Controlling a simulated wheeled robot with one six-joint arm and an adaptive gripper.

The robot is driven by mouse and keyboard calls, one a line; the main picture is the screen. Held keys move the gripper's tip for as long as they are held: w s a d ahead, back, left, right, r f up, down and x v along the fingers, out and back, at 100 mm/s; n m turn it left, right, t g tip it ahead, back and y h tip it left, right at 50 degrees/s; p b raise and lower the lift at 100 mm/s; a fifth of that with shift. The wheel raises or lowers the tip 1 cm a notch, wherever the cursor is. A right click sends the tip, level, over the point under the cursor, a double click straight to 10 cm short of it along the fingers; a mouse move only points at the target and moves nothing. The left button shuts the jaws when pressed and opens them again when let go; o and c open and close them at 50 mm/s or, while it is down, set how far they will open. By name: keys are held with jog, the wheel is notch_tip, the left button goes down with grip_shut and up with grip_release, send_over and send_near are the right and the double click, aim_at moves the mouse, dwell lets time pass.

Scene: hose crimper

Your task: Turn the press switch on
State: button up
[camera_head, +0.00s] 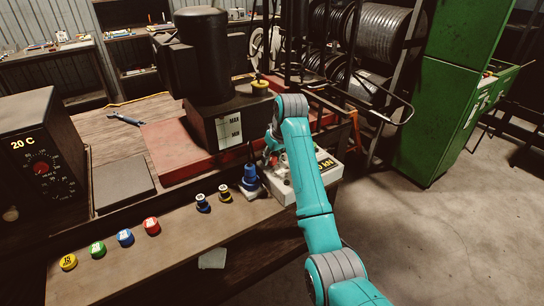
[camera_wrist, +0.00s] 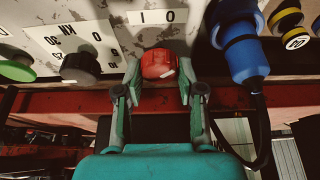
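The press switch is a red knob (camera_wrist: 158,64) on a worn light panel (camera_wrist: 110,28), with a white "I O" label (camera_wrist: 157,17) beside it. In the wrist view my gripper (camera_wrist: 159,70) has its fingers apart, one on each side of the red knob. The fingertips are very close to its sides; a small gap seems to show, and firm contact cannot be made out. In the head view my gripper (camera_head: 271,150) is at the white control box (camera_head: 283,190), mostly hidden by my teal arm. The switch position is unclear.
A blue plug with a cable (camera_wrist: 240,45) is to the right of the knob. A black dial (camera_wrist: 82,66) and a green button (camera_wrist: 16,63) are to its left. The press (camera_head: 205,65) stands on the bench behind. Several colored caps (camera_head: 125,237) line the front ledge.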

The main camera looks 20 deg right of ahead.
jog(key=shift+m, duration=0.3)
jog(key=m+h, duration=0.1)
jog(key=m, duration=0.2)
jog(key=shift+a+m+h, duration=0.15)
jog(key=shift+m+h, duration=0.15)
jog(key=m+h, duration=0.1)
jog(key=m, duration=0.3)
jog(key=shift+h, duration=0.4)
jog(key=m+g+h, duration=0.1)
jog(key=m, duration=0.4)
jog(key=shift+w+a, duration=0.1)
jog(key=shift+a, duration=0.05)
jog(key=m+g+h, duration=0.1)
jog(key=m, duration=0.3)
jog(key=shift+m+g, duration=0.3)
jog(key=shift+g, duration=0.1)
jog(key=o, duration=1.1)
